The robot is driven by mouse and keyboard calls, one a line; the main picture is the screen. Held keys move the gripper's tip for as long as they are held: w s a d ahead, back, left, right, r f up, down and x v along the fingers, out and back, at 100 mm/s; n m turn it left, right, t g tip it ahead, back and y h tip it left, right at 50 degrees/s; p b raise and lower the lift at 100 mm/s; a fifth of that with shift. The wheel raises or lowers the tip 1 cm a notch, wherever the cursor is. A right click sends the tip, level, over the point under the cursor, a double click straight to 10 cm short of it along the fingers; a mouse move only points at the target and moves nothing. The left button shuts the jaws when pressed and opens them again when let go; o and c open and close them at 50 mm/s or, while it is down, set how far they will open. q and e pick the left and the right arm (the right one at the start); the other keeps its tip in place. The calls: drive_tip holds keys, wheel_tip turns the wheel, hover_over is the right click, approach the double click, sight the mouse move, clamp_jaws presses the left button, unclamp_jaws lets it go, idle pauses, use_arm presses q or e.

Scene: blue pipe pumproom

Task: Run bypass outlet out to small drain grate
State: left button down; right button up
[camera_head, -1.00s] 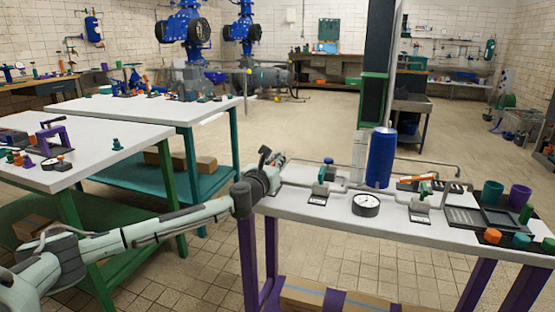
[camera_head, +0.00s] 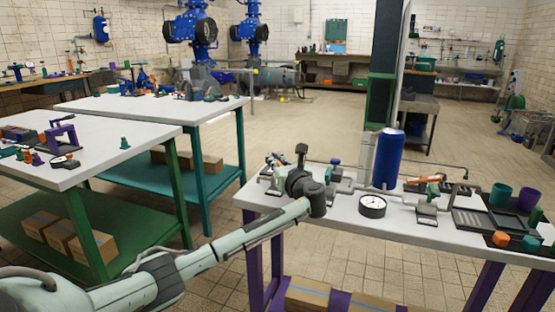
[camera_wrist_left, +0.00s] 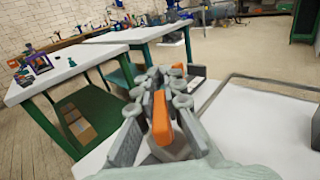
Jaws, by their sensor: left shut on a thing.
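My left arm reaches over the left end of the white bench (camera_head: 345,221), and its gripper (camera_head: 274,172) is small and partly hidden by its wrist. In the left wrist view the fingers are closed around an orange handle (camera_wrist_left: 162,118) with a grey base below it. I cannot tell whether this handle belongs to the bypass outlet. Grey pipework runs along the bench past a blue cylinder (camera_head: 388,160). A dark slotted grate (camera_head: 474,222) lies at the bench's right end, apart from my gripper. My right gripper is not in view.
A round gauge (camera_head: 372,206) and a green-handled valve (camera_head: 428,204) stand on the bench. Teal (camera_head: 500,195) and purple cups stand behind the grate. Two white-topped tables stand at left, with tiled floor between them and the bench.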

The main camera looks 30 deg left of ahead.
use_arm(q)
drive_tip(key=shift+s+a+n+g+y, duration=0.1)
drive_tip(key=shift+s+n+g+y, duration=0.15)
drive_tip(key=shift+n+g+y, duration=0.55)
drive_tip(key=shift+s+a+n+g+y, duration=0.1)
drive_tip(key=shift+s+n+g+y, duration=0.15)
drive_tip(key=shift+n+g, duration=0.9)
drive_tip(key=shift+g, duration=0.65)
drive_tip(key=c, duration=1.6)
unclamp_jaws()
wheel_tip(320, 180, up, 10)
